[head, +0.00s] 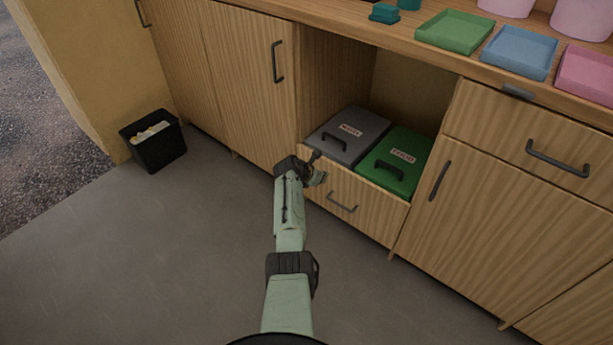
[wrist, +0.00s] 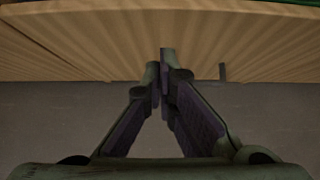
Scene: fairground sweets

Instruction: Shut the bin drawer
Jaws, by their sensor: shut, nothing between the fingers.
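The bin drawer (head: 372,212) is low in the cabinet, with a wooden front and a dark bar handle (head: 342,203). It holds a grey-lidded bin (head: 345,140) and a green-lidded bin (head: 400,163). Its front looks close to the line of the neighbouring fronts; I cannot tell exactly how far out it stands. My gripper (head: 318,176) is at the left end of the drawer front. In the wrist view my gripper (wrist: 161,68) is shut and empty, its tips against the wooden front (wrist: 110,45) in the picture. Whether they touch is unclear. The handle (wrist: 222,72) shows right of the tips.
A closed cabinet door (head: 250,90) is left of the drawer, and another door (head: 490,220) is right. The counter above holds green (head: 455,32), blue (head: 519,52) and pink (head: 588,72) trays. A black waste bin (head: 155,150) stands at the left. The grey floor in front is clear.

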